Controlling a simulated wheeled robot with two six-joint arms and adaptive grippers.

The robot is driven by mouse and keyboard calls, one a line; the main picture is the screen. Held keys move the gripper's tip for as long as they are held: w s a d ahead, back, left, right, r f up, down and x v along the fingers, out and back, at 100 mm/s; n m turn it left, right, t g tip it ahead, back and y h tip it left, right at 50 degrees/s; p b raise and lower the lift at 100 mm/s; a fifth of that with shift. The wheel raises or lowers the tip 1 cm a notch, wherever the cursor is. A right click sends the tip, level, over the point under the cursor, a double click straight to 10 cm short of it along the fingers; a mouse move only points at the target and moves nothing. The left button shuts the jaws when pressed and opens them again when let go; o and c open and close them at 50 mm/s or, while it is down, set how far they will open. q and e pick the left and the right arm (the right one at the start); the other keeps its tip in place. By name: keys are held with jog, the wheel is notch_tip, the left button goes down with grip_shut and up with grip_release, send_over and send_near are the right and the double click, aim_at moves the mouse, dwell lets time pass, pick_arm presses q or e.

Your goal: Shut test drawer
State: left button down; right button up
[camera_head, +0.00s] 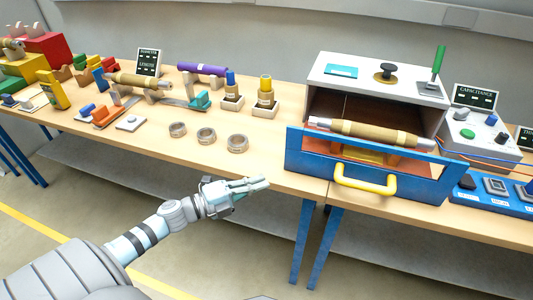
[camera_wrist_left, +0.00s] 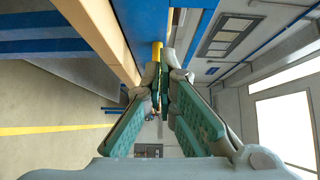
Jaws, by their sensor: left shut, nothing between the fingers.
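The test drawer (camera_head: 305,157) has a blue front and a yellow handle (camera_head: 364,182). It stands pulled out from a white test box (camera_head: 345,72), whose front opening shows behind it. A tan bushing (camera_head: 370,132) with metal ends lies across the drawer. My left gripper (camera_head: 262,184) is shut and empty, in front of the table edge and to the left of the handle, apart from it. In the left wrist view, the yellow handle (camera_wrist_left: 156,50) shows just beyond the closed fingertips (camera_wrist_left: 160,78). My right gripper is not in view.
Three metal rings (camera_head: 207,134) lie on the table left of the drawer. Posts with blue and yellow tops (camera_head: 265,92) stand behind them. A capacitance meter (camera_head: 474,133) and a blue panel (camera_head: 490,194) are at the right. The floor before the table is clear.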

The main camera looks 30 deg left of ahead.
pick_arm(q)
send_near(312, 157)
jog(key=x, duration=0.3)
jog(key=shift+w+d+p, duration=0.15)
jog(key=shift+d+p, duration=0.25)
jog(key=shift+d, duration=0.1)
jog(key=shift+w+a, duration=0.2)
jog(key=shift+w, duration=0.35)
jog(key=shift+r, duration=0.1)
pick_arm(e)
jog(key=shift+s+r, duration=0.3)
